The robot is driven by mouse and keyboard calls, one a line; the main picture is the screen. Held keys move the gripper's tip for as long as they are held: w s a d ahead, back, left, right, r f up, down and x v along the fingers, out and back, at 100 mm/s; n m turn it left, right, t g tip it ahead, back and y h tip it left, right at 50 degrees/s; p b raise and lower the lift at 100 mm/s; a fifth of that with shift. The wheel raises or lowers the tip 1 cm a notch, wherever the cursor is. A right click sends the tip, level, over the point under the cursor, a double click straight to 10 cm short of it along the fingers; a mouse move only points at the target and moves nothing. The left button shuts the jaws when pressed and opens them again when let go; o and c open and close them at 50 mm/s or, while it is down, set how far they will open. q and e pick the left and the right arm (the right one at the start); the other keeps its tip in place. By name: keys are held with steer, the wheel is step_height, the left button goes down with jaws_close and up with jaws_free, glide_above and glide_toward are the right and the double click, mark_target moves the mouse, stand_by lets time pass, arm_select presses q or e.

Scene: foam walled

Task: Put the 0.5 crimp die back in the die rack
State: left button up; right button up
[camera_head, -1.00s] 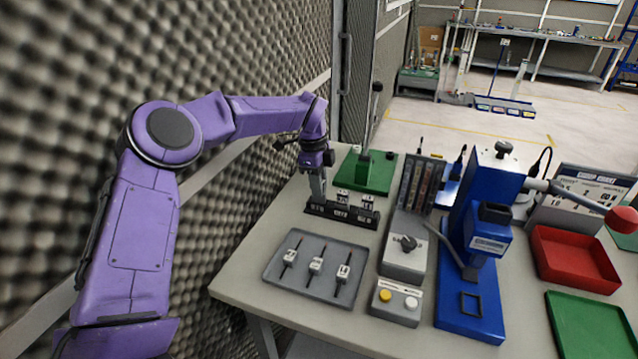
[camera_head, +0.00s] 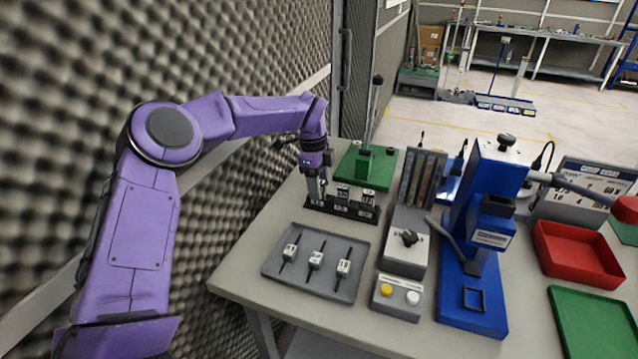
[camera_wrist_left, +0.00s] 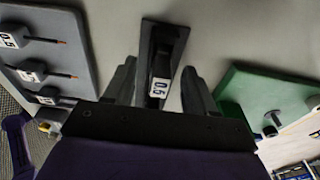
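The black die rack (camera_head: 342,209) lies on the bench behind the grey tray, with two labelled dies (camera_head: 342,191) standing in its middle and right places. My left gripper (camera_head: 317,189) is low at the rack's left end. In the left wrist view, its fingers (camera_wrist_left: 158,90) stand apart on either side of a dark piece with a white 0.5 label (camera_wrist_left: 158,87), the 0.5 crimp die as it appears. The die is over or in the rack's left place; its seating depth is hidden. My right gripper is out of view.
The grey tray (camera_head: 270,266) in front holds three labelled pieces with leads. A green base with a lever (camera_head: 381,178) stands close behind the rack. To the right are a grey control unit, a button box (camera_head: 397,311) and a blue press (camera_head: 470,295). A foam wall borders the left.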

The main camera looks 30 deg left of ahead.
arm_select(q)
steer(key=r, duration=0.7)
steer(key=a+r, duration=0.1)
steer(key=r, duration=0.2)
steer(key=shift+s+a+r+b, duration=0.1)
steer(key=shift+s+r+b, duration=0.05)
steer(key=shift+r+b, duration=0.15)
